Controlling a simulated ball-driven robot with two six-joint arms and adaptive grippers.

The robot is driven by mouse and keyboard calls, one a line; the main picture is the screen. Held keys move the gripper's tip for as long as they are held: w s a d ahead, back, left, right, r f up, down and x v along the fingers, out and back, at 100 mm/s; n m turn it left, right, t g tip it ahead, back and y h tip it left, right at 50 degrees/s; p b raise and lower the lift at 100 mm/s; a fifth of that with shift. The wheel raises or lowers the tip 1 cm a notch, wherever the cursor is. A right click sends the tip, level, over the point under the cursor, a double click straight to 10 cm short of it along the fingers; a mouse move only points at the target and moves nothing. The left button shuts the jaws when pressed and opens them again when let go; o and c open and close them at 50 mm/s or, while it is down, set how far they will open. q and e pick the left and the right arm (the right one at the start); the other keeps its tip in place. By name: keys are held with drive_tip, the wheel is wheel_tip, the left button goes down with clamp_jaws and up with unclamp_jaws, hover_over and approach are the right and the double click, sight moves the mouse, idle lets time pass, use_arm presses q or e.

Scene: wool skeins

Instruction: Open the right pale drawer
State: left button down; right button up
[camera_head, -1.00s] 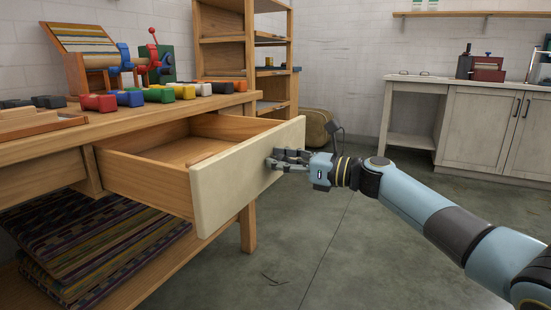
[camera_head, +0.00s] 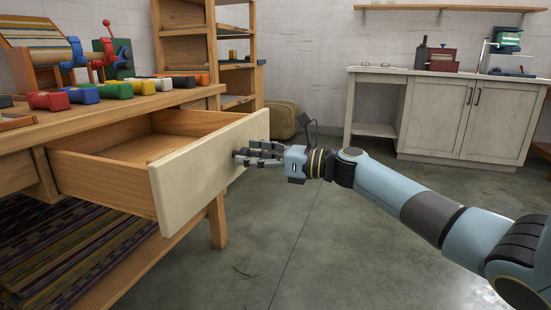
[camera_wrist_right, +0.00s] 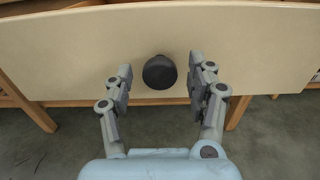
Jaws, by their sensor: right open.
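The pale drawer (camera_head: 205,172) stands pulled out from the wooden workbench in the head view, and its inside looks empty where it shows. Its pale front fills the top of the right wrist view (camera_wrist_right: 60,60). A round dark knob (camera_wrist_right: 160,72) sits on that front. My right gripper (camera_head: 247,157) is at the drawer front. In the right wrist view its two fingers (camera_wrist_right: 160,80) are open, one on each side of the knob, with gaps between them and it. My left gripper is not in view.
Several coloured wool skeins (camera_head: 117,90) lie on the workbench top (camera_head: 120,112). Striped textiles (camera_head: 60,250) lie on the shelf below. A wooden shelf unit (camera_head: 185,45), a tan bag (camera_head: 282,120) and a pale cabinet (camera_head: 465,115) stand behind. The floor (camera_head: 330,240) is clear.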

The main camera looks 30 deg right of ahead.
drive_tip(key=v, duration=0.9)
drive_tip(key=shift+s+d, duration=0.25)
